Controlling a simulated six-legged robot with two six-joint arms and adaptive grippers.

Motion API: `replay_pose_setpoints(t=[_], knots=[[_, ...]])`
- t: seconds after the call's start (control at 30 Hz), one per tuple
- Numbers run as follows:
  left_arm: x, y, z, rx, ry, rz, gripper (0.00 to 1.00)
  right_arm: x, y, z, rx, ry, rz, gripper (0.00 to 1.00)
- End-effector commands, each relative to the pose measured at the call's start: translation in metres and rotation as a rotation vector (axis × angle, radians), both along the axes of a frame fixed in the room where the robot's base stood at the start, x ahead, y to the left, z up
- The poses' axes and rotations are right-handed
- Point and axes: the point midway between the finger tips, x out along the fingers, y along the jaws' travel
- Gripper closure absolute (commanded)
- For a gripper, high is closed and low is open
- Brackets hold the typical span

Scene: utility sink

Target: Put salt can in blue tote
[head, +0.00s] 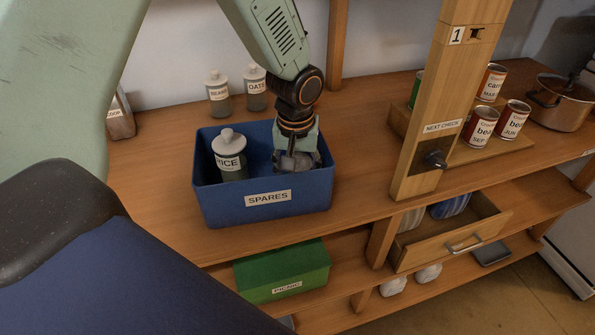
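The blue tote (222,208), labelled SPARES, stands on the wooden counter. A grey jar with a pale lid, labelled RICE (230,160), stands in its left part. My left arm comes down from the top, and my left gripper (297,162) points down inside the right part of the tote, to the right of the RICE jar. Its fingers are small and dark against the tote, and I cannot tell whether they are open or hold something. I cannot make out a can labelled salt. My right gripper is not in view.
Jars labelled BEANS (218,95) and OATS (255,88) stand behind the tote. A wooden post (425,150) rises right of it, with labelled cans (481,128) and a copper pot (560,104) beyond. Below are a green PICNIC box (283,266) and an open drawer (465,240).

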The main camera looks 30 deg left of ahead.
Motion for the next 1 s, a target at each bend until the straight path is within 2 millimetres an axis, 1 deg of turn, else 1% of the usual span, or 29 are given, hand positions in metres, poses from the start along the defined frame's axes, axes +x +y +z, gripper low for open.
replay_pose_setpoints(t=[0.03, 0.07, 0.37, 0.4, 0.67, 1.0], knots=[[0.0006, 0.0001, -0.0060, 0.000, 0.000, 0.000, 0.85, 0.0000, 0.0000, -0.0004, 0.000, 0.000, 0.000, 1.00], [0.0012, 0.0000, -0.0072, 0.000, -0.001, 0.000, 0.85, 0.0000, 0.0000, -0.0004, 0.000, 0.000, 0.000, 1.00], [0.0034, 0.0001, -0.0090, 0.000, -0.002, 0.000, 0.85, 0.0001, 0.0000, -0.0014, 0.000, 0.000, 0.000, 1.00], [0.0029, -0.0001, -0.0101, 0.000, -0.001, 0.000, 0.40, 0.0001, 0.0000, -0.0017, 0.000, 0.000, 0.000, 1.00], [0.0027, 0.0000, -0.0093, 0.000, -0.001, 0.000, 0.18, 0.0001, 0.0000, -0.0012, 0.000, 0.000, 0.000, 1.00], [0.0027, -0.0001, -0.0068, 0.000, -0.001, 0.000, 0.18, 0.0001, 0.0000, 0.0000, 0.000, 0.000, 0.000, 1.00]])
